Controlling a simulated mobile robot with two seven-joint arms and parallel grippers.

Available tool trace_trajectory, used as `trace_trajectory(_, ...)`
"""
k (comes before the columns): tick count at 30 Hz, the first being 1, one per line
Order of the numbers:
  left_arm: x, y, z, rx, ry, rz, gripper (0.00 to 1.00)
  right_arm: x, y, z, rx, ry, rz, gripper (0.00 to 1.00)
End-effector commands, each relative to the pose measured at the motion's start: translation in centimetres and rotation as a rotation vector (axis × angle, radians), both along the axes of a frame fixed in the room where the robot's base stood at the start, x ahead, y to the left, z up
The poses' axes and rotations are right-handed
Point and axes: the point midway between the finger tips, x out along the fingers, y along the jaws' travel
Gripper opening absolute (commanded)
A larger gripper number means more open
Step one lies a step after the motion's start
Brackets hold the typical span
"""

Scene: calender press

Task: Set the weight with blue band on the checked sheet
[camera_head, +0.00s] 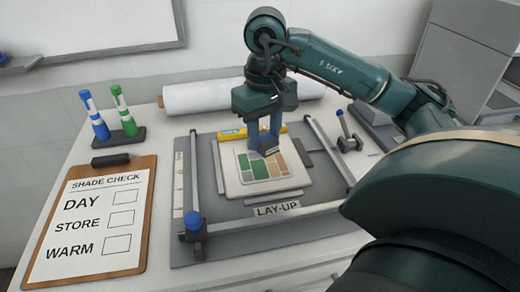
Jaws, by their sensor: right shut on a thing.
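A sheet with a grid of green, orange and brown patches (258,167) lies on a pale square pad (236,188) inside the lay-up frame. My right gripper (266,150) points down over the upper part of this sheet. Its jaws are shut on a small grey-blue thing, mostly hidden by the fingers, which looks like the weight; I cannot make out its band. I cannot tell whether it touches the sheet. My left gripper is not in view.
A yellow bar (232,134) lies behind the gripper. The frame has metal rails and a blue knob (193,221) at front left. A clipboard (96,218) and a stand with blue and green markers (119,137) are at left. A white roll (205,96) lies behind.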

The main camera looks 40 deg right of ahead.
Motion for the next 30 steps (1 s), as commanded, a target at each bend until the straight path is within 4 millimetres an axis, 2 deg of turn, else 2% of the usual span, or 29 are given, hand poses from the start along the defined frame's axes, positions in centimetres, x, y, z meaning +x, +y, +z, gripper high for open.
trace_trajectory(8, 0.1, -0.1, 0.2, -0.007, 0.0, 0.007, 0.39, 0.0, 0.0, -2.4, 0.001, -0.001, 0.0, 0.0)
trace_trajectory(13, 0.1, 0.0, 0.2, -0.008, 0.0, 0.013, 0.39, 0.0, 0.0, -4.7, 0.001, -0.001, 0.0, 0.0)
trace_trajectory(25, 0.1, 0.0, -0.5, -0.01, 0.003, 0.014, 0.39, 0.1, 0.0, -5.5, 0.002, -0.004, 0.0, 0.0)
trace_trajectory(26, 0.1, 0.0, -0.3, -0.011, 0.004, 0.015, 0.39, 0.1, 0.0, -5.3, 0.002, -0.002, 0.0, 0.37)
trace_trajectory(30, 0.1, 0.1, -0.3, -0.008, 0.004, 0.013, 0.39, 0.1, 0.0, -5.3, 0.002, -0.002, 0.0, 0.48)
